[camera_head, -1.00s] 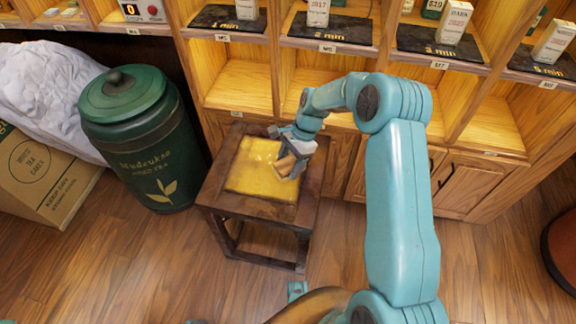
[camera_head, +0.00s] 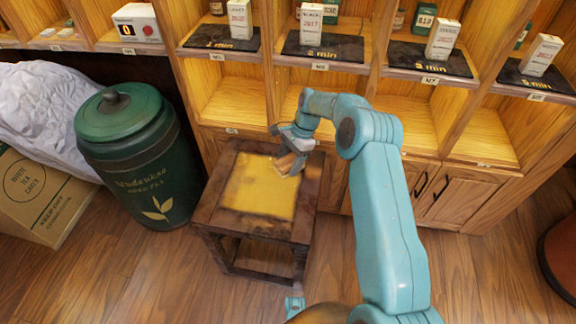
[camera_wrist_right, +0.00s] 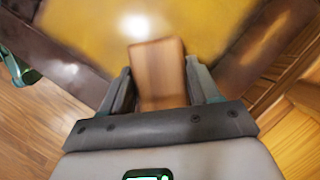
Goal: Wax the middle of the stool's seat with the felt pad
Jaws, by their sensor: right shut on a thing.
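The dark wooden stool (camera_head: 210,215) stands in the middle of the head view, with a glossy yellow square (camera_head: 255,195) over the middle of its seat. My right gripper (camera_head: 289,156) is over the far right corner of that square, pointing down. It is shut on the felt pad (camera_head: 284,165), a tan-brown block. In the right wrist view the pad (camera_wrist_right: 158,72) sits between both fingers, over the yellow area (camera_wrist_right: 100,30). Whether the pad touches the seat cannot be told. My left gripper is not seen.
A wooden shelf unit (camera_head: 400,120) with boxes and slates stands close behind the stool. A green lidded canister (camera_head: 140,160) stands to the left, with a cardboard box (camera_head: 40,200) and white cloth (camera_head: 55,110) beyond. The floor in front is clear.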

